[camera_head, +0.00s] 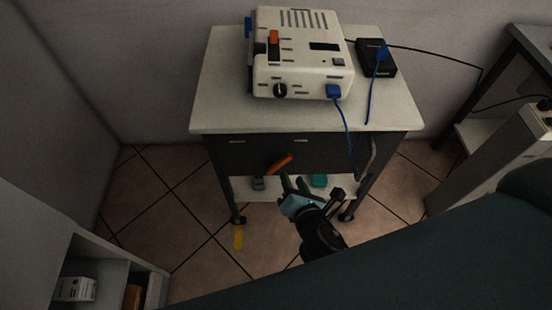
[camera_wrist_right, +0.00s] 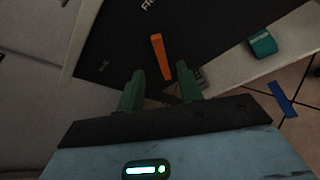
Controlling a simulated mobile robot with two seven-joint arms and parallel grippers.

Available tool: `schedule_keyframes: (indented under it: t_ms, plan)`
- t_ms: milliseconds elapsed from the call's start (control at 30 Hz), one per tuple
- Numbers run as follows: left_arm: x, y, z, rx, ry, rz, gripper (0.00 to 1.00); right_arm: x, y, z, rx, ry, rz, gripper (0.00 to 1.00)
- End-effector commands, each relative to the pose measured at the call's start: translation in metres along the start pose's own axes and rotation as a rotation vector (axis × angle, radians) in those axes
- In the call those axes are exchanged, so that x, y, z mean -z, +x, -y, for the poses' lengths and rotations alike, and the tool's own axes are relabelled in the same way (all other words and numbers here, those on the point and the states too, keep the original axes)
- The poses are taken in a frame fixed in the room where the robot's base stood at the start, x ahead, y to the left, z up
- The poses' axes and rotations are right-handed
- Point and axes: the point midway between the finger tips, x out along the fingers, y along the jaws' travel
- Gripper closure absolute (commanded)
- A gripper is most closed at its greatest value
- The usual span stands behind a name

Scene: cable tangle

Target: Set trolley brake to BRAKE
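The trolley (camera_head: 205,115) stands against the back wall with a white top and a dark front panel. Its orange brake lever (camera_head: 280,163) sits on that panel, slanting up to the right. In the right wrist view the orange lever (camera_wrist_right: 160,56) lies just ahead of the fingers, with part of a label, "FR", beyond it. My right gripper (camera_head: 294,183) is just below and right of the lever. Its two green fingers (camera_wrist_right: 160,90) are apart, with nothing seen between them; I cannot tell any contact. My left gripper is not in view.
A white device (camera_head: 300,75) with blue plugs and a black box (camera_head: 376,58) stand on the trolley top, with cables running right. A teal item (camera_head: 319,181) lies on the lower shelf. A shelf unit (camera_head: 150,285) is at lower left. Yellow tape (camera_head: 239,238) marks the floor.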

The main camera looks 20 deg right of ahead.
Motion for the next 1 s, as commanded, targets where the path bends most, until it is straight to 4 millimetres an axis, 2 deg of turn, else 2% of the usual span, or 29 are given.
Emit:
schedule_keyframes:
  t_ms: [267,700,1000]
  plan:
    - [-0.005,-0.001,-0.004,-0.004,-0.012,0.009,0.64,0.0,0.007,-0.001,-0.001,-0.016,0.003,0.64]
    - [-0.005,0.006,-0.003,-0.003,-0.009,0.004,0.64,0.0,0.066,-0.001,0.0,-0.013,0.002,0.64]
    - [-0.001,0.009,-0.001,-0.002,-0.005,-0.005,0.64,0.0,0.079,-0.001,-0.001,-0.013,0.001,0.64]
